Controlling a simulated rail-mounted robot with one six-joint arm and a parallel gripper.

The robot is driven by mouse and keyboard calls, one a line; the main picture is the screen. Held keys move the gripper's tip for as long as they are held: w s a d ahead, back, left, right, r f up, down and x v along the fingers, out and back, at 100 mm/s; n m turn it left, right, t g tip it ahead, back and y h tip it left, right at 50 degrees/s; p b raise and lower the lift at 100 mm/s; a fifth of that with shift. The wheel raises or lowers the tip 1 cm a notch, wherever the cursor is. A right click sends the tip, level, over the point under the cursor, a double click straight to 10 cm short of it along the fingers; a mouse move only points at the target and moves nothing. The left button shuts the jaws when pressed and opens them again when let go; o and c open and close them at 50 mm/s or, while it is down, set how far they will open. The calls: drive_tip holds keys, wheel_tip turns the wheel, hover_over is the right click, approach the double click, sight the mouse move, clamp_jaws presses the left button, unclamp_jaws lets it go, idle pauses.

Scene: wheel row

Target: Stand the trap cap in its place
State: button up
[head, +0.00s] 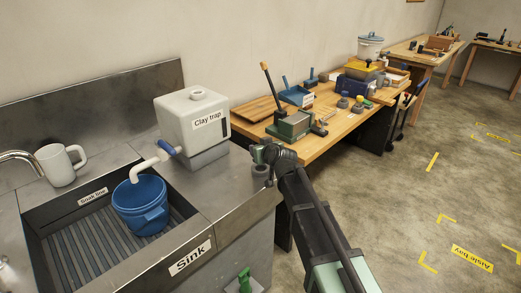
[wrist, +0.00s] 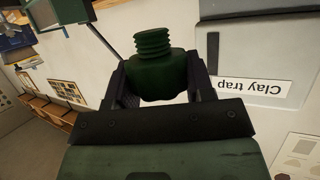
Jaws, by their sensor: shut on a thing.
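My gripper (wrist: 162,78) is shut on a dark green piece with a ribbed, threaded end, which I take as the trap cap (wrist: 155,62). In the wrist view the threaded end points to the top of the picture, and the jaws grip the wider body from both sides. In the head view my gripper (head: 265,153) is to the right of the white clay trap (head: 191,119), and a bit of the green cap (head: 256,153) shows. The clay trap has a round raised ring (head: 198,94) on top.
A white mug (head: 59,165) stands on the left ledge.

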drive_tip(key=shift+r+p, duration=1.55)
drive_tip(key=shift+r, duration=0.3)
wheel_tip(320, 180, up, 4)
drive_tip(key=p, duration=0.4)
drive_tip(key=shift+r, duration=0.2)
wheel_tip(320, 180, down, 11)
drive_tip(key=b, duration=1)
drive_tip(key=shift+r, duration=0.15)
drive_tip(key=shift+f+b, duration=1.4)
drive_tip(key=shift+b, duration=0.2)
drive_tip(key=o, duration=1.3)
drive_tip(key=shift+s+r, duration=0.1)
drive_tip(key=shift+r, duration=0.05)
drive_tip(key=p+v, duration=0.4)
drive_tip(key=v, duration=0.6)
drive_tip(key=shift+s+d, duration=0.2)
drive_tip(key=shift+s, duration=0.05)
